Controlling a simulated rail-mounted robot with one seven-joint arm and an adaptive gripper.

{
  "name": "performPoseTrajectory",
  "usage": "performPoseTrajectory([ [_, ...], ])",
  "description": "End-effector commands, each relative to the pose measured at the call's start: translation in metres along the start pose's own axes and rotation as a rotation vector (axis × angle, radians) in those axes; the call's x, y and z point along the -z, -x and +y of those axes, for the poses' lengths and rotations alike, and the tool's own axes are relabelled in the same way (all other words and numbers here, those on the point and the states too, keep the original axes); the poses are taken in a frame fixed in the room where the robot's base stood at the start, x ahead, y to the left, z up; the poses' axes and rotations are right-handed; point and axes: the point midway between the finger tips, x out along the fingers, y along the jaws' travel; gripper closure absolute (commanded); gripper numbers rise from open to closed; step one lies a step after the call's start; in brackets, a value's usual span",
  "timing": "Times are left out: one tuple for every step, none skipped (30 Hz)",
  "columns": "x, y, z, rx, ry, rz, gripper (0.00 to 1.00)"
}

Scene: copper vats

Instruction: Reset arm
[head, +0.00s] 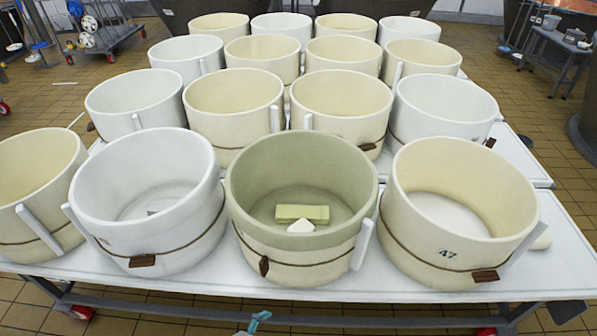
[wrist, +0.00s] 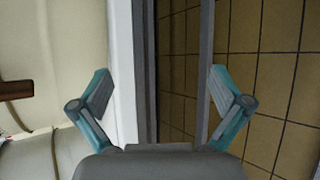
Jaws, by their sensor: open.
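My gripper (wrist: 160,93) is open and empty in the wrist view, its two teal-jointed grey fingers spread wide apart. A small teal part of it (head: 256,322) shows at the bottom edge of the head view, in front of the table's near edge. In the wrist view the fingers hang over the white table edge (wrist: 123,60) and the floor. The rest of my arm is hidden in the head view.
Several cream and white vats stand in rows on white tables (head: 345,287). The front green-rimmed vat (head: 255,185) holds a green block (head: 302,213) and a white piece (head: 300,226). Vat 47 (head: 450,255) stands right of it. Tiled floor (wrist: 270,70) is open in front.

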Motion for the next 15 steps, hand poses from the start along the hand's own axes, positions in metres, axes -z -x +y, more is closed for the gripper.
performPoseTrajectory([
  [-0.008,-0.013,-0.006,0.061,0.002,-0.029,0.00],
  [-0.012,-0.020,-0.012,0.100,0.004,-0.043,0.00],
  [-0.018,-0.030,-0.019,0.155,0.002,-0.065,0.00],
  [-0.022,-0.037,-0.025,0.198,0.000,-0.080,0.00],
  [-0.027,-0.045,-0.030,0.242,-0.005,-0.097,0.00],
  [-0.034,-0.054,-0.038,0.300,-0.013,-0.119,0.00],
  [-0.039,-0.060,-0.043,0.344,-0.022,-0.134,0.00],
  [-0.044,-0.066,-0.048,0.386,-0.032,-0.150,0.00],
  [-0.051,-0.073,-0.055,0.441,-0.046,-0.169,0.00],
  [-0.056,-0.078,-0.060,0.481,-0.059,-0.183,0.00],
  [-0.061,-0.083,-0.065,0.520,-0.073,-0.197,0.00],
  [-0.067,-0.088,-0.071,0.571,-0.093,-0.215,0.00],
  [-0.072,-0.092,-0.076,0.608,-0.109,-0.228,0.00],
  [-0.077,-0.096,-0.080,0.645,-0.127,-0.241,0.00],
  [-0.083,-0.100,-0.085,0.692,-0.152,-0.258,0.00],
])
